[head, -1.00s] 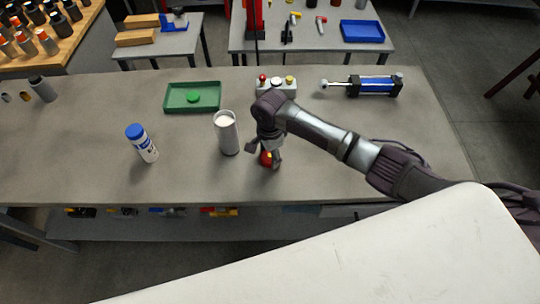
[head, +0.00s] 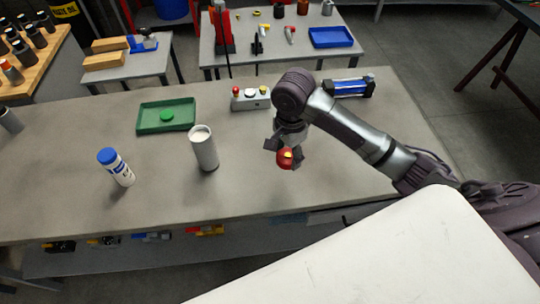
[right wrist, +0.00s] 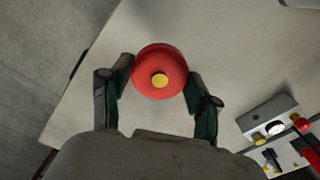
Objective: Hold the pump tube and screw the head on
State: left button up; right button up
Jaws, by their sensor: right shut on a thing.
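My right gripper (head: 287,150) is shut on a red round pump head (head: 285,159) with a yellow centre and holds it above the table. In the right wrist view, the red head (right wrist: 160,72) sits between the two fingers of the right gripper (right wrist: 158,85), its yellow centre facing the camera. The pump tube appears to be the grey upright cylinder (head: 204,150) with a pale top, standing on the table left of my right gripper and apart from it. My left gripper is in neither view.
A white bottle with a blue cap (head: 115,167) stands left of the tube. A green tray (head: 150,128) holding a green disc lies behind. A button box (head: 250,103) and a blue cylinder device (head: 348,87) are at the back of the grey table (head: 60,190).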

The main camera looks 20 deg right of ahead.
aim_at(282, 163)
jog(key=shift+s+d+r, duration=0.3)
jog(key=shift+s+d, duration=0.05)
jog(key=shift+a+r, duration=0.1)
jog(key=a+r+n, duration=0.1)
jog(key=n, duration=0.1)
jog(key=a+r+n+b, duration=0.1)
jog(key=n, duration=0.1)
jog(key=r+n, duration=0.1)
jog(key=n, duration=0.1)
jog(key=shift+s+a+r, duration=0.25)
jog(key=shift+s+a, duration=0.15)
jog(key=s+a+r+n+b, duration=0.1)
jog(key=s+a+r+n, duration=0.1)
jog(key=s+n, duration=0.3)
jog(key=r+n, duration=0.1)
jog(key=n, duration=0.3)
jog(key=shift+s+n+b, duration=0.3)
jog(key=shift+n+b, duration=0.1)
